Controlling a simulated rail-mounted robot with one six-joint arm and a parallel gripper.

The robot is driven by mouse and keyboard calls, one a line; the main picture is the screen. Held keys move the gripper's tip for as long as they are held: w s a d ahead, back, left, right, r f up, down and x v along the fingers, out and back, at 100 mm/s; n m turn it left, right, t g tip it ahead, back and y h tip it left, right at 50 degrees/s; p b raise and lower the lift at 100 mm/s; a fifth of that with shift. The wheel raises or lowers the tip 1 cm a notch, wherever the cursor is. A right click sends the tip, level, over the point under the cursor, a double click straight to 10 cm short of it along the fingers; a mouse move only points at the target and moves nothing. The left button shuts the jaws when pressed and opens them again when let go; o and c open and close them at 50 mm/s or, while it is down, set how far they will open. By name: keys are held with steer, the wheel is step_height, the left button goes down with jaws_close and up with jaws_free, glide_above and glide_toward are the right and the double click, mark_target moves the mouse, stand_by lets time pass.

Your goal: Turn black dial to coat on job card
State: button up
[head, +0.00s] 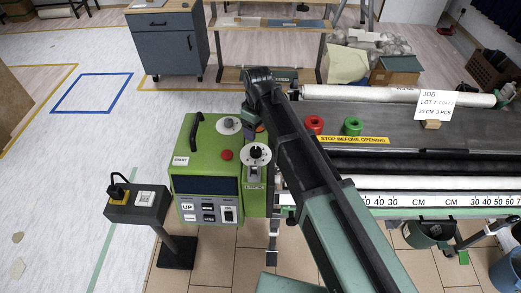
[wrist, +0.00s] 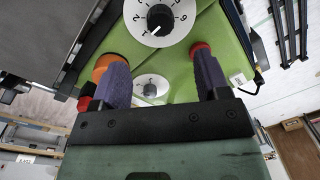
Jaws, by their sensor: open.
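The black dial (wrist: 160,18) is a black knob on a white numbered plate, at the top of the wrist view. Its white pointer line slants to the lower left in that view; I cannot be sure which number it meets. In the head view the black dial (head: 257,153) sits at the right of the green machine (head: 185,150). My gripper (wrist: 161,62) is open and empty, its two purple fingers spread below the dial in the wrist view and not around it. In the head view it is mostly hidden by my arm.
A grey knob on a white plate (wrist: 150,88) shows between the fingers. A red button (wrist: 200,50) and an orange knob (wrist: 104,66) show close to the fingers. A black handle (head: 195,132) stands on the machine.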

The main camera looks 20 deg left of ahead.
mark_target(257, 150)
steer(key=f+b, duration=0.6)
steer(key=f, duration=0.1)
steer(key=f+b, duration=0.3)
steer(key=shift+s+a+f+b, duration=0.1)
steer(key=shift+s+f+b, duration=0.15)
steer(key=shift+b, duration=0.05)
steer(key=shift+r, duration=0.1)
steer(key=c, duration=0.9)
